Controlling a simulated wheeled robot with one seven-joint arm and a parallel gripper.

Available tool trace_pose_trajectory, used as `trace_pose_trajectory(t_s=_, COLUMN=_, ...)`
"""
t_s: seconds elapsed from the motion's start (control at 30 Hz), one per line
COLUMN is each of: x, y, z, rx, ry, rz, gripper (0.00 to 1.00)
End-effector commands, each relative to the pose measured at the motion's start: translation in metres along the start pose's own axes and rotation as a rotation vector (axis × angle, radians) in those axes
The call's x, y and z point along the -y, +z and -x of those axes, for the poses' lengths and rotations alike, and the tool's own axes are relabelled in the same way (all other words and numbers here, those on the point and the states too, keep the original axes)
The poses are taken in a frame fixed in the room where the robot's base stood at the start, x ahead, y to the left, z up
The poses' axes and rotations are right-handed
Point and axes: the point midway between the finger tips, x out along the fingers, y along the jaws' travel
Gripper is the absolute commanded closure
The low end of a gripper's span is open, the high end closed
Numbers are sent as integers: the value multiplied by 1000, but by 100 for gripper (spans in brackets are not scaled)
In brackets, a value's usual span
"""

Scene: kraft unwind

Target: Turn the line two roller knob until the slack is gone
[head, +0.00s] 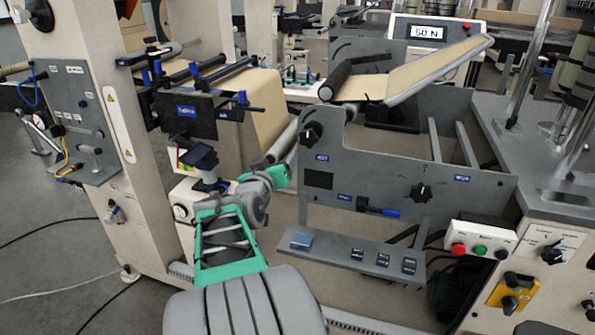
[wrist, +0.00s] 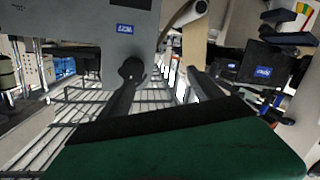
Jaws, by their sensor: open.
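The small blue labels are too small to read, so I cannot tell which is the line two knob. Brown kraft web (head: 360,88) runs over the top roller. My gripper (head: 283,176) is left of the plate, below and apart from the upper-left knob; it is open, though its fingertips are hard to make out. In the wrist view a dark rounded knob-like part (wrist: 130,69) shows below a grey labelled plate (wrist: 115,12).
A display (head: 428,33) seems to read 50 N. A shelf (head: 345,250) with a blue block and several small labelled items juts out below the plate. A button box (head: 480,241) is at right. A roller frame (head: 195,110) stands left of my arm.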

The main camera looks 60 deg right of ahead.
Motion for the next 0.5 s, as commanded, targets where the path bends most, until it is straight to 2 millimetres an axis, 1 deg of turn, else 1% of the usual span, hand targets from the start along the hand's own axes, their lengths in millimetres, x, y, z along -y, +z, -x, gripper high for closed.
trace_pose_trajectory(t_s=0.03, x=-21, y=8, z=-10, rx=-33, ry=63, rz=11, gripper=25)
trace_pose_trajectory(t_s=0.1, x=-43, y=7, z=-17, rx=-71, ry=123, rz=27, gripper=25)
trace_pose_trajectory(t_s=0.13, x=-49, y=7, z=-18, rx=-81, ry=139, rz=33, gripper=25)
trace_pose_trajectory(t_s=0.2, x=-56, y=4, z=-21, rx=-95, ry=156, rz=39, gripper=25)
trace_pose_trajectory(t_s=0.33, x=-58, y=0, z=-32, rx=-95, ry=157, rz=40, gripper=25)
trace_pose_trajectory(t_s=0.5, x=-62, y=-2, z=-58, rx=-92, ry=155, rz=40, gripper=25)
